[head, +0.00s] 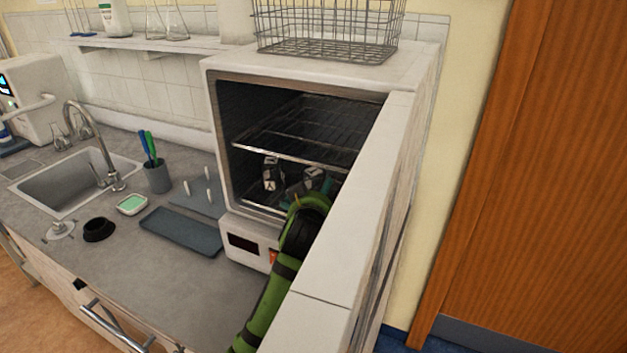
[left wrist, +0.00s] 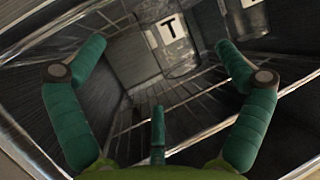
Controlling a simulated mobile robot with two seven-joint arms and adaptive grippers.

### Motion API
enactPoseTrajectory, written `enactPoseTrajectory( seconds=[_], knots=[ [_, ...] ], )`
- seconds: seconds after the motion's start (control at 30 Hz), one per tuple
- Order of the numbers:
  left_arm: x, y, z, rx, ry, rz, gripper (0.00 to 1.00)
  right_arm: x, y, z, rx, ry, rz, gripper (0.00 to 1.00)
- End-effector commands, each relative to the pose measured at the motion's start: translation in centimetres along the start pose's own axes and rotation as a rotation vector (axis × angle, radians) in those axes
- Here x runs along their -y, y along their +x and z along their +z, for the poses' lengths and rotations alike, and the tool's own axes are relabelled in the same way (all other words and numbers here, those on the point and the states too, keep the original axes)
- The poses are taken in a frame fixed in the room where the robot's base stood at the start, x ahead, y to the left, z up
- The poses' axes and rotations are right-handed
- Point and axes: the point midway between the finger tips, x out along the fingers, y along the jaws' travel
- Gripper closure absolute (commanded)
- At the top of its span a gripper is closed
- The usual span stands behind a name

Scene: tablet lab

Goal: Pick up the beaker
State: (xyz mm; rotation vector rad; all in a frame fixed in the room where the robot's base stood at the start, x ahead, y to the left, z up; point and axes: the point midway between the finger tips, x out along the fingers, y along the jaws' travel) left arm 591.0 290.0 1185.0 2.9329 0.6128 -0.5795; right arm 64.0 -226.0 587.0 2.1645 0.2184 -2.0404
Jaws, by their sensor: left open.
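Two dark, glassy vessels with white labels stand on the lower rack inside the open oven; the left one (head: 272,174) shows more clearly, the other (head: 314,177) is partly hidden by my gripper. I cannot tell for certain which is the beaker. My left gripper (head: 306,190) reaches into the oven in front of them. In the left wrist view its teal fingers (left wrist: 160,50) are spread and empty. A vessel with a white "T" label (left wrist: 172,28) lies ahead, between and beyond the fingertips. My right gripper is not in view.
The white oven (head: 247,215) has an open door (head: 345,235) close along the right of my arm. An empty upper rack (head: 290,135) hangs above the vessels. A blue-grey tray (head: 180,232), pen cup (head: 157,178) and sink (head: 70,188) are on the counter.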

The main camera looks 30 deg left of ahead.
Motion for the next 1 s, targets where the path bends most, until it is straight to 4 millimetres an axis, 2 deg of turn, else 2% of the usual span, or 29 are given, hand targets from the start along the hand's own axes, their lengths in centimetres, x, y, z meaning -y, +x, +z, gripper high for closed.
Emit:
enactPoseTrajectory(
  seconds=[0.23,0.33,0.6,0.93,0.97,1.0],
  knots=[
    [0.0,1.5,-0.7,0.0,0.0,0.0,0.0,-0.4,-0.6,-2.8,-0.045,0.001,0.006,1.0],
    [0.0,2.6,-1.3,0.0,0.002,-0.002,0.0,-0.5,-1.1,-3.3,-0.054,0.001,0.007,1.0],
    [0.0,5.6,-1.5,0.002,0.002,-0.001,0.0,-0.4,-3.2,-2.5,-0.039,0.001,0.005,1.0],
    [0.0,6.2,-1.2,0.0,-0.001,0.0,0.0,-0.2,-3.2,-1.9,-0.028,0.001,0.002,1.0],
    [0.0,6.2,-1.2,0.0,-0.001,0.0,0.08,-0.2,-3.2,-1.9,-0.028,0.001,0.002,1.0],
    [0.0,6.2,-1.2,0.0,-0.001,0.001,0.24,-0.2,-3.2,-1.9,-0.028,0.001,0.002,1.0]
  ],
)
